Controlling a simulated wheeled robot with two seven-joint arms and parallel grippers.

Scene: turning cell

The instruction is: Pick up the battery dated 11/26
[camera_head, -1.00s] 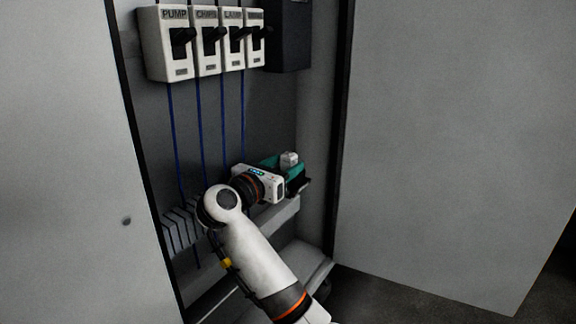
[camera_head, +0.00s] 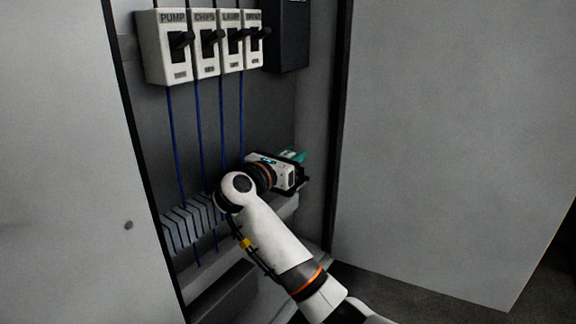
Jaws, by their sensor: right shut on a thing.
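My right gripper (camera_head: 298,172) is inside the open cabinet, above the ledge at its right side. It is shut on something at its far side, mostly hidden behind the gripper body. A small teal piece (camera_head: 293,156) shows just beyond the gripper; I cannot tell whether it is the held thing. No 11/26 date can be read, and I cannot make out a battery. My left gripper is not in view.
Several white breaker switches (camera_head: 205,48), one labelled PUMP, hang at the top with blue wires below. A slotted grey duct (camera_head: 185,228) runs along the left. A dark box (camera_head: 287,35) is at upper right. The open door (camera_head: 450,150) stands at right.

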